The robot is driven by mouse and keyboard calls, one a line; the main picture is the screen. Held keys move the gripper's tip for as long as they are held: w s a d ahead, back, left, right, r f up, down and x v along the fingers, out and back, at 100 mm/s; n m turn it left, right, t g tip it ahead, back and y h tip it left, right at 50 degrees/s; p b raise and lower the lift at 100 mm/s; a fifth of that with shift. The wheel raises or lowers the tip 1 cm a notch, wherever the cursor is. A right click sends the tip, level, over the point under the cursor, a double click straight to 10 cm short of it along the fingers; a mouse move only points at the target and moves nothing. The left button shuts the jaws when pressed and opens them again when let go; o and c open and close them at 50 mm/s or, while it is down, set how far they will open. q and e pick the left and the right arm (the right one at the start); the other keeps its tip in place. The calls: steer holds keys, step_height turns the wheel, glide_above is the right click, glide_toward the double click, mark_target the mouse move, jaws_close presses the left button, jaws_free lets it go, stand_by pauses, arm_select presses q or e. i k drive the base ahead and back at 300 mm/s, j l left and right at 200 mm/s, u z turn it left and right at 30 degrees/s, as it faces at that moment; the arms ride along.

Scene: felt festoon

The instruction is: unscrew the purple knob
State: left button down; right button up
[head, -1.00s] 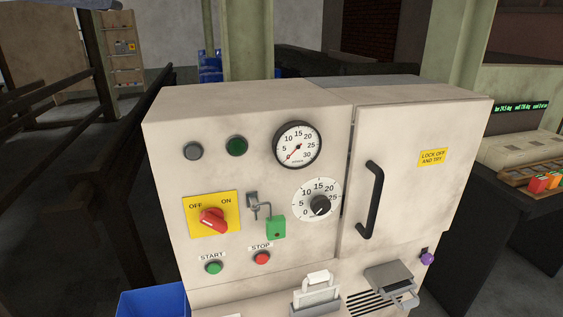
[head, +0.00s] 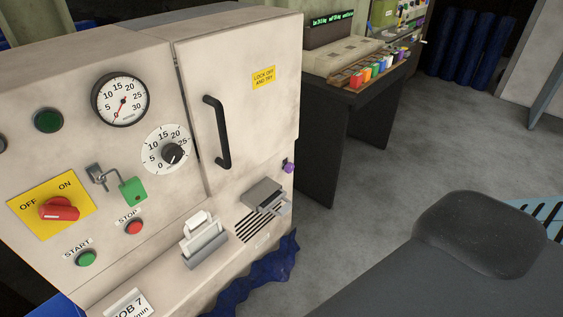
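The purple knob (head: 289,168) is small and round. It sticks out from the right edge of the beige machine cabinet (head: 262,125), low down, on a small dark mount. It stands to the right of the black door handle (head: 218,132) and just above a grey metal bracket (head: 263,195). Neither of my grippers shows in the head view, and nothing touches the knob.
The cabinet front carries a gauge (head: 121,99), a dial (head: 172,153), a red rotary switch (head: 59,209) and a green padlock (head: 133,190). A dark bench (head: 342,115) stands behind right. Open grey floor (head: 420,140) lies right of the cabinet. A dark grey shape, unclear, fills the lower right.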

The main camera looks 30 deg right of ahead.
mark_target(290, 167)
steer(key=i+l+u, duration=0.3)
steer(key=l, duration=2.05)
steer(key=k+l+u, duration=0.15)
steer(key=l+u, duration=0.15)
steer(key=l, duration=2)
